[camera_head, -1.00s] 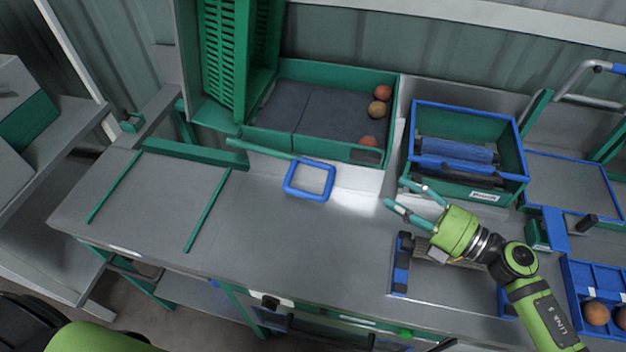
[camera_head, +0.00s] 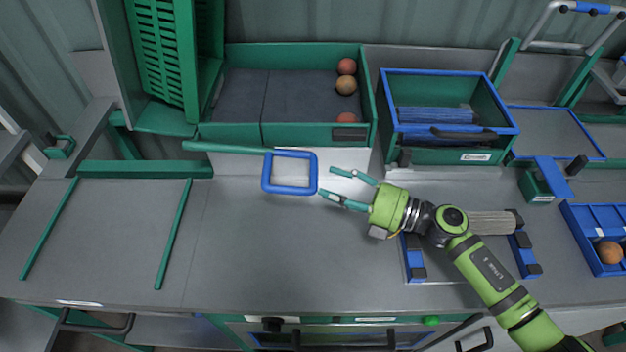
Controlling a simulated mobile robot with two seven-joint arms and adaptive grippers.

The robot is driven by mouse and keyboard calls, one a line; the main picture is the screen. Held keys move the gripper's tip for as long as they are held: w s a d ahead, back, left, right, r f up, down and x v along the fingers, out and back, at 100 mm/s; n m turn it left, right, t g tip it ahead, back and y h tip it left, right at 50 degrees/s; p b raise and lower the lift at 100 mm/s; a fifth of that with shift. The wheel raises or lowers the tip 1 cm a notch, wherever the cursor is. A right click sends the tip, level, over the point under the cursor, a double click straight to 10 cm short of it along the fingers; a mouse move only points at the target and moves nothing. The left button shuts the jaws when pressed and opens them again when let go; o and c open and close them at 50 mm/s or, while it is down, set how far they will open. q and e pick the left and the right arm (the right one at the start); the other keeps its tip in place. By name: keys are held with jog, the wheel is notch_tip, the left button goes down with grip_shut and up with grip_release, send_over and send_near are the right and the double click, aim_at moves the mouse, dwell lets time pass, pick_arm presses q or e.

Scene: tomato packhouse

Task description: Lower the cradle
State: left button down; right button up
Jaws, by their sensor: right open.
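A green slatted crate (camera_head: 157,50) stands tipped up on its side at the upper left, in a green cradle (camera_head: 165,117). A green lever bar (camera_head: 225,148) runs right from near the cradle's foot to a blue square loop handle (camera_head: 290,189), in front of the sorting bin. My right gripper (camera_head: 331,182) is open and empty. Its fingers point left at the handle's right side, and the lower fingertip is very close to it; I cannot tell whether they touch. My left gripper is not in view.
A green bin (camera_head: 219,56) with a dark padded floor holds several tomatoes at its right. A blue-rimmed green crate (camera_head: 503,118) stands right of it. A blue divided tray (camera_head: 586,218) is far right. The grey bench (camera_head: 250,250) is clear in front of the handle.

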aim_at(317, 181)
jog(key=p+x, duration=0.1)
jog(key=x, duration=0.2)
jog(key=shift+w+a+r, duration=0.15)
jog(key=shift+w+a, duration=0.05)
jog(key=shift+a, duration=0.15)
jog(key=shift+w+a, duration=0.15)
jog(key=shift+a, duration=0.3)
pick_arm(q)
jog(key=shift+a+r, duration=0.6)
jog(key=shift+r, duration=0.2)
pick_arm(e)
jog(key=shift+c, duration=0.4)
grip_shut()
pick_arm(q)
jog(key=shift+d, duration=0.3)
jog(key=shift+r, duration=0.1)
